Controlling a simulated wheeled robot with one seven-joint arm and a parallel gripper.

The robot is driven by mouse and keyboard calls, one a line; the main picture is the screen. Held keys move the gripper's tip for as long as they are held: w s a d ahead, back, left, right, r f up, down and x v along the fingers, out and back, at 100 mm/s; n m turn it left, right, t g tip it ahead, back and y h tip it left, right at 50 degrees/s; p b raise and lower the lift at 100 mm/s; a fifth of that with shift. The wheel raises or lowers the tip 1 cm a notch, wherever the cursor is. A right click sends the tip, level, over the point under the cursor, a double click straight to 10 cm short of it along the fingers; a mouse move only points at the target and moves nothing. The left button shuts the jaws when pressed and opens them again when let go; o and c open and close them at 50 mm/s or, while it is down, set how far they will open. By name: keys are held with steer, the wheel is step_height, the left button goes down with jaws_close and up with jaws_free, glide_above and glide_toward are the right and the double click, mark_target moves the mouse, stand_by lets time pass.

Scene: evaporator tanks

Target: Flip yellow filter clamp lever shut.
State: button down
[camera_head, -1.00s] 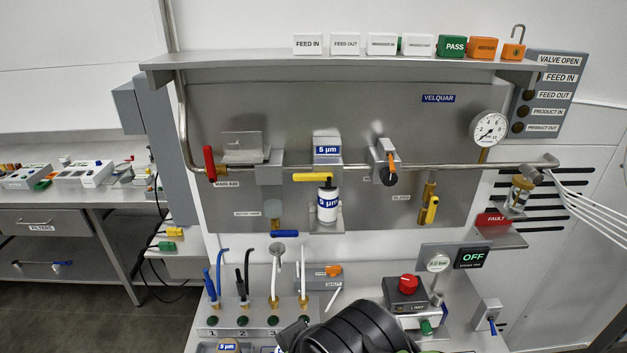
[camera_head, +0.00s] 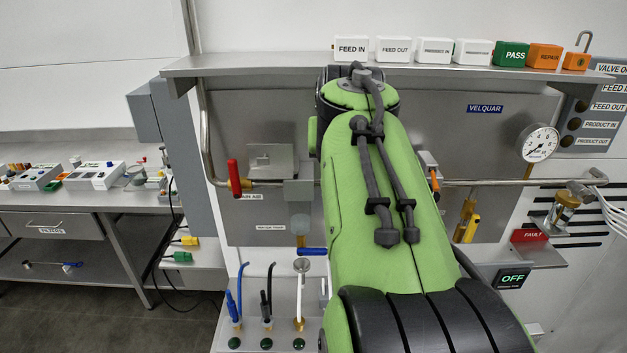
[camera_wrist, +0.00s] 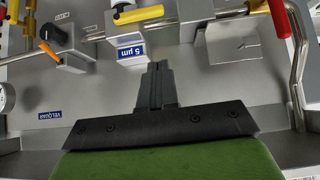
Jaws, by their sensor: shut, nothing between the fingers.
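The yellow clamp lever (camera_wrist: 138,14) lies roughly level across the top of the filter in the wrist view, which looks inverted. A grey block with a blue 5 µm label (camera_wrist: 132,54) is beside it on the panel. My gripper (camera_wrist: 158,68) is shut and empty. In the picture its fingertips are just right of the 5 µm block and apart from the lever; the depth gap is unclear. In the head view my green arm hides the gripper, the lever and the filter.
An orange-handled valve (camera_head: 434,182) is close to the arm's right. A shelf (camera_head: 240,65) with labelled blocks overhangs the panel. A pressure gauge (camera_head: 539,143) is at right.

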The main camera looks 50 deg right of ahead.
steer(key=s+a+f+x, duration=0.1)
steer(key=f+x, duration=0.1)
steer(key=x, duration=1.1)
steer(key=shift+s+a, duration=0.15)
steer(key=shift+a, duration=0.15)
steer(key=shift+f, duration=0.1)
steer(key=shift+d+b, duration=0.1)
steer(key=shift+b, duration=0.2)
